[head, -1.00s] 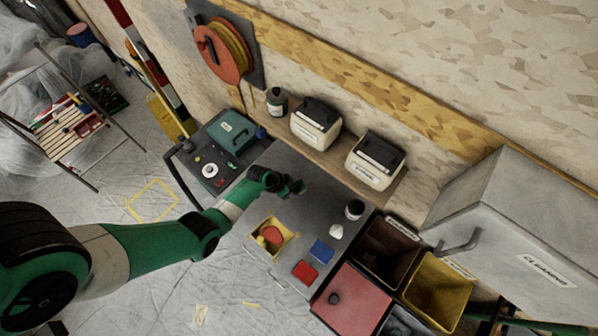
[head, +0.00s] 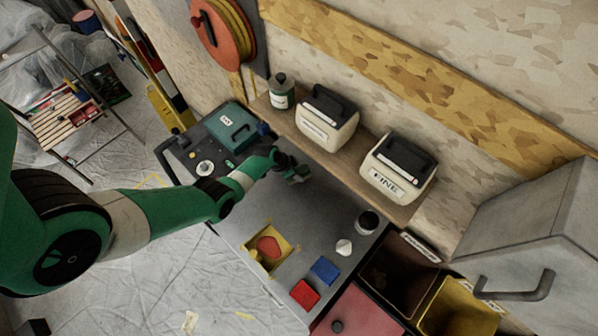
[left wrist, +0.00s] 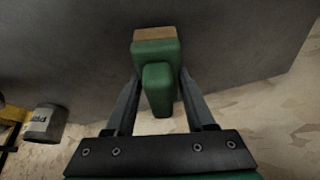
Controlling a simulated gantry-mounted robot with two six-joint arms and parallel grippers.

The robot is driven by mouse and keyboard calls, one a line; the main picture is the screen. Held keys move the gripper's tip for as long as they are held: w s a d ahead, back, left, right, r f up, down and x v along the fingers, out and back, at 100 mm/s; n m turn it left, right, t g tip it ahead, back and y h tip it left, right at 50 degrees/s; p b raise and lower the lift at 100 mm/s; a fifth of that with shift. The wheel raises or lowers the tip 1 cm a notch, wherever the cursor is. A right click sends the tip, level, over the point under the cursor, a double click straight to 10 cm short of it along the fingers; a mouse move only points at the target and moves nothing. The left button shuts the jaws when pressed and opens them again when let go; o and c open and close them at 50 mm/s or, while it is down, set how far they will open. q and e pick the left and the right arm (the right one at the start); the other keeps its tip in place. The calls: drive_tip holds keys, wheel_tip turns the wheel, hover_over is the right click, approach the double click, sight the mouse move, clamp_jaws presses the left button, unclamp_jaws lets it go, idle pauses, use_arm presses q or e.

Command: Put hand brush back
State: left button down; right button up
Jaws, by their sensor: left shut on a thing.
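My left gripper (left wrist: 160,92) is shut on the green hand brush (left wrist: 153,55), gripping its handle from both sides. The brush's tan bristle end points away from the gripper in the left wrist view. In the head view the left gripper (head: 291,170) and the small brush (head: 299,176) are over the back part of the grey worktop (head: 325,205), near the shelf. The gap between brush and worktop is hard to judge. My right gripper is not in view.
Two cream bins (head: 326,118) (head: 398,166) and a bottle (head: 281,91) stand on the wall shelf. A yellow tray (head: 267,248), red block (head: 305,294), blue block (head: 324,270) and dark jar (head: 367,222) are on the worktop. A grey cabinet (head: 530,225) hangs right.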

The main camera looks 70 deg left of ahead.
use_arm(q)
drive_tip(key=shift+s+d+f, duration=0.1)
drive_tip(key=shift+d+f, duration=0.1)
drive_tip(key=shift+f, duration=0.35)
drive_tip(key=shift+r, duration=0.15)
drive_tip(key=c, duration=0.7)
unclamp_jaws()
drive_tip(key=shift+f, duration=0.2)
drive_tip(key=o, duration=0.4)
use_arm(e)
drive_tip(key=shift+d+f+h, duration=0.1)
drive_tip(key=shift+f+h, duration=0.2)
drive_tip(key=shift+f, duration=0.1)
use_arm(q)
drive_tip(key=shift+o, duration=0.2)
drive_tip(key=shift+r, duration=0.1)
drive_tip(key=p+v, duration=1.1)
drive_tip(key=shift+a+r, duration=0.1)
drive_tip(key=shift+r, duration=0.25)
drive_tip(key=shift+s+r+p, duration=0.2)
drive_tip(key=shift+r+p, duration=0.05)
drive_tip(key=shift+p, duration=0.15)
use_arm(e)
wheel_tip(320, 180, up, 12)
